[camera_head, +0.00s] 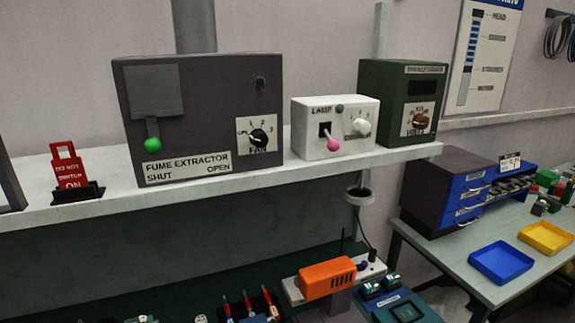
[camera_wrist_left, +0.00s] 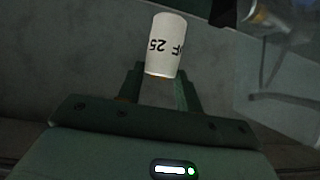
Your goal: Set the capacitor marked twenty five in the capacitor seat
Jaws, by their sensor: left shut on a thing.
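The capacitor (camera_wrist_left: 165,38) is a pale cylinder marked "25" and "F", the print upside down in the left wrist view. My left gripper (camera_wrist_left: 160,76) is shut on its lower end, and most of the capacitor sticks out beyond the fingers. Neither gripper nor this capacitor shows in the head view. I cannot make out the capacitor seat in either view. My right gripper is not in view.
A shelf (camera_head: 225,187) holds a fume extractor box (camera_head: 200,100), a lamp box (camera_head: 310,130) and a transformer (camera_head: 390,90). Below are an orange box (camera_head: 327,277) and a teal device (camera_head: 405,310). A side table has a blue tray (camera_head: 501,263) and yellow tray (camera_head: 546,238).

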